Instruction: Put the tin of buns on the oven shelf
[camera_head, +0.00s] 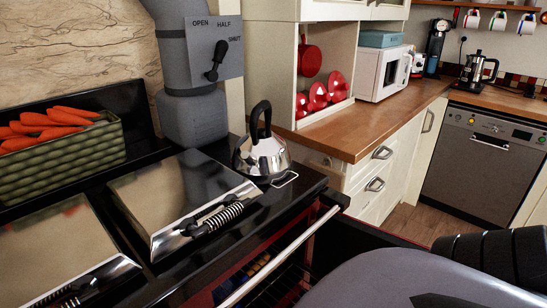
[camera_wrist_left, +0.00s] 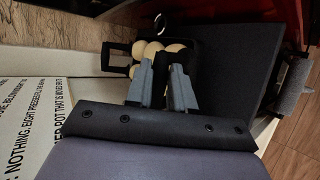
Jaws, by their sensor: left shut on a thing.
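In the left wrist view, my left gripper (camera_wrist_left: 168,68) is shut at the near edge of a dark tin (camera_wrist_left: 196,58). Several pale round buns (camera_wrist_left: 152,50) sit in the tin. The fingers hide part of the tin, and a dark loop shows at its left. In the head view neither the tin nor the gripper's fingers show. Wire bars of an oven shelf (camera_head: 272,288) show low in the red-edged oven opening, below the cooker's front rail (camera_head: 280,257). Most of the shelf is hidden. My right gripper is not in view.
A kettle (camera_head: 262,155) stands on the black cooker beside two closed lids (camera_head: 180,195). A green basket (camera_head: 65,148) of carrots is at the back left. Wooden floor (camera_head: 410,222) is clear by the cabinets. Printed white cloth or card (camera_wrist_left: 30,110) lies left in the wrist view.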

